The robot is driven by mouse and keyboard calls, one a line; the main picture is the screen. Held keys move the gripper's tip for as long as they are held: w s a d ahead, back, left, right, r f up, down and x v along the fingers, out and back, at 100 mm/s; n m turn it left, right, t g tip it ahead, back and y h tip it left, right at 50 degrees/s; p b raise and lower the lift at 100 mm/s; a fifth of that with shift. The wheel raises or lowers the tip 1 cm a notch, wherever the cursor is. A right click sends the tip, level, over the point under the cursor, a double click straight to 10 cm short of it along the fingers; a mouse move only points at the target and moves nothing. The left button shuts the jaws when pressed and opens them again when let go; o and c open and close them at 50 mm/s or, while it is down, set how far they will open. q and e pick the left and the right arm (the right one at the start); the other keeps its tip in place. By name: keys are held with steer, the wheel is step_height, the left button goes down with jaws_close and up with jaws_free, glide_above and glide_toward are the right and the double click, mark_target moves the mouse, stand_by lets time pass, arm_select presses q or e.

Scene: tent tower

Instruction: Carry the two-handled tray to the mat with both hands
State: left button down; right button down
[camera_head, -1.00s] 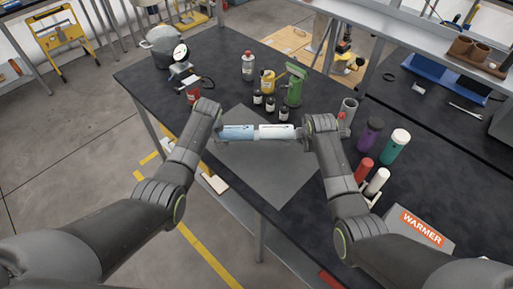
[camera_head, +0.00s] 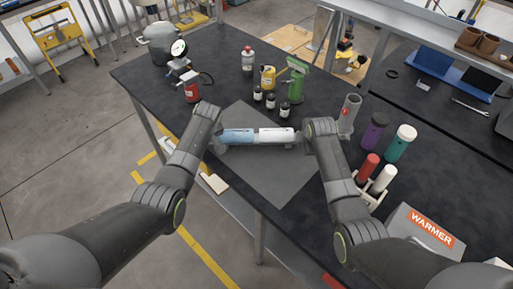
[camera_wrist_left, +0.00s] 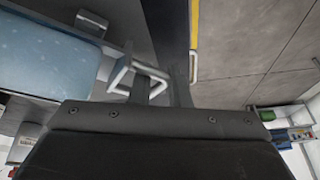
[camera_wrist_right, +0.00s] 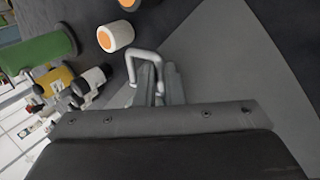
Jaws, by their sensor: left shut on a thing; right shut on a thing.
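The tray (camera_head: 258,145) spans between my two grippers in the head view, roughly level, with a light blue block and a white block on it. The blue block (camera_wrist_left: 45,65) also shows in the left wrist view. My left gripper (camera_head: 218,139) is shut on the tray's left handle (camera_wrist_left: 125,75). My right gripper (camera_head: 302,138) is shut on its right handle (camera_wrist_right: 146,58). The grey mat (camera_head: 275,185) lies flat on the dark table, and the tray overlaps its middle part in the head view. I cannot tell the gap beneath the tray.
Small dark bottles (camera_head: 270,102) and a green device (camera_head: 294,80) stand just behind the mat. A grey cylinder (camera_head: 349,112), purple bottle (camera_head: 374,132) and red bottle (camera_head: 369,166) stand on the right. A warmer box (camera_head: 420,228) is at front right. The table's left edge is close.

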arm_select(q)
steer(key=shift+d+f+b, duration=0.2)
steer(key=shift+f+b, duration=0.15)
steer(key=shift+f, duration=0.15)
arm_select(e)
steer(key=shift+a+f, duration=0.25)
steer(key=shift+f, duration=0.15)
arm_select(q)
steer(key=c, duration=1.5)
jaws_free()
arm_select(e)
steer(key=c, duration=1.6)
jaws_free()
arm_select(q)
steer(key=shift+o, duration=0.7)
steer(key=shift+a+r, duration=0.1)
steer(key=shift+a, duration=0.05)
arm_select(e)
steer(key=shift+o, duration=0.3)
steer(key=shift+d, duration=0.15)
arm_select(q)
steer(key=shift+s+r, duration=0.15)
steer(key=shift+r, duration=0.4)
arm_select(e)
steer(key=shift+d, duration=0.1)
arm_select(q)
steer(key=v, duration=1.1)
arm_select(e)
steer(key=v, duration=1.2)
